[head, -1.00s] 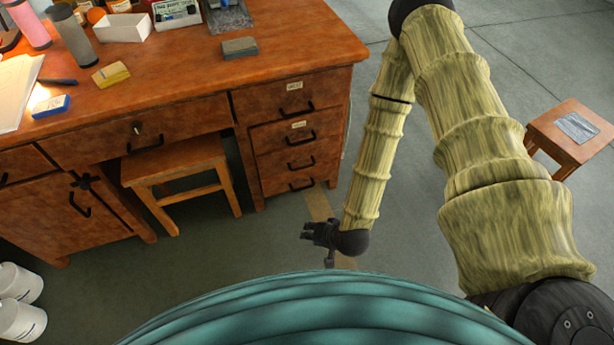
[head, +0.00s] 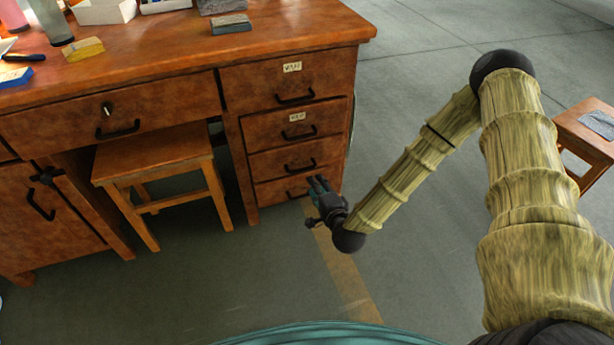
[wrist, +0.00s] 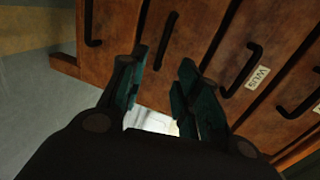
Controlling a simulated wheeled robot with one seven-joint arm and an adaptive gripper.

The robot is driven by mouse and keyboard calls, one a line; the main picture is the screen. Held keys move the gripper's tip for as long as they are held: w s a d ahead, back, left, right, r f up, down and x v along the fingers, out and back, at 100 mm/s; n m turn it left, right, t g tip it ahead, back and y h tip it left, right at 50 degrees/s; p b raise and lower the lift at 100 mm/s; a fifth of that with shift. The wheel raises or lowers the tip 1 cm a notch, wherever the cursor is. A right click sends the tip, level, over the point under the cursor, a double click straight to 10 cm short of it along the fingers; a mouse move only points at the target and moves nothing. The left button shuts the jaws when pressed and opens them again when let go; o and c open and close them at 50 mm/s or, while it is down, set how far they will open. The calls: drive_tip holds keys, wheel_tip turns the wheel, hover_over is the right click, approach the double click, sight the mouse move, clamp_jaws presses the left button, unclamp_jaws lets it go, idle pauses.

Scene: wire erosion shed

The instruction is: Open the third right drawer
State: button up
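The right drawer stack of the wooden desk has several drawers, all shut. The third right drawer (head: 270,163) has a black bar handle (head: 300,167) and no label. In the wrist view that handle (wrist: 165,40) lies ahead, roughly in line with the gap between my fingers. My gripper (head: 318,184) is low in front of the stack, overlapping the bottom drawer (head: 265,191) in the head view. In the wrist view my gripper (wrist: 160,85) is open and empty, its fingers apart and not visibly around any handle.
Above are the labelled top drawer (head: 260,84) and second drawer (head: 262,131). A wooden stool (head: 155,160) stands in the knee space to the left. Another stool (head: 588,130) stands at the right. The floor before the drawers is clear.

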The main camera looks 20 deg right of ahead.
sight(306, 169)
drive_tip(key=shift+b+x, duration=1.85)
drive_tip(key=shift+x, duration=3.65)
drive_tip(key=shift+d+r, duration=0.1)
drive_tip(key=shift+r, duration=0.05)
